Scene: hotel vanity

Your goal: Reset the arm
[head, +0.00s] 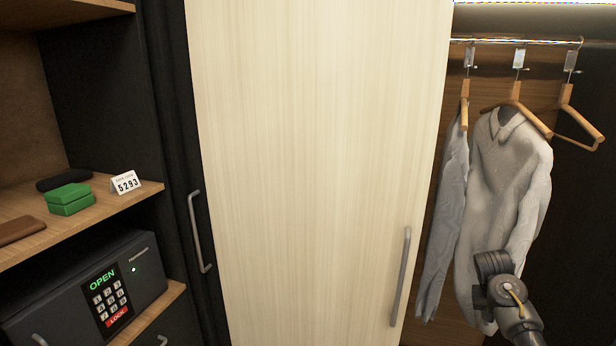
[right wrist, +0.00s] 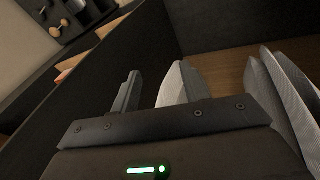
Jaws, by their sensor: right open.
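My right arm comes in at the lower right of the head view, in front of the hanging clothes. Its dark grey front end (head: 492,264) overlaps the grey sweater (head: 512,165); whether it touches the sweater cannot be told. In the right wrist view my right gripper (right wrist: 160,88) has its two fingers apart, with nothing clearly held between them. Pale cloth shows behind and to the right of the fingers. My left gripper is in neither view.
A pale door panel (head: 315,170) with a handle (head: 400,276) fills the middle. A safe (head: 55,290) reading OPEN sits at lower left. Above it are a green box (head: 70,198) and a number card (head: 126,183). Wooden hangers (head: 515,103) hang on a rail (head: 500,42).

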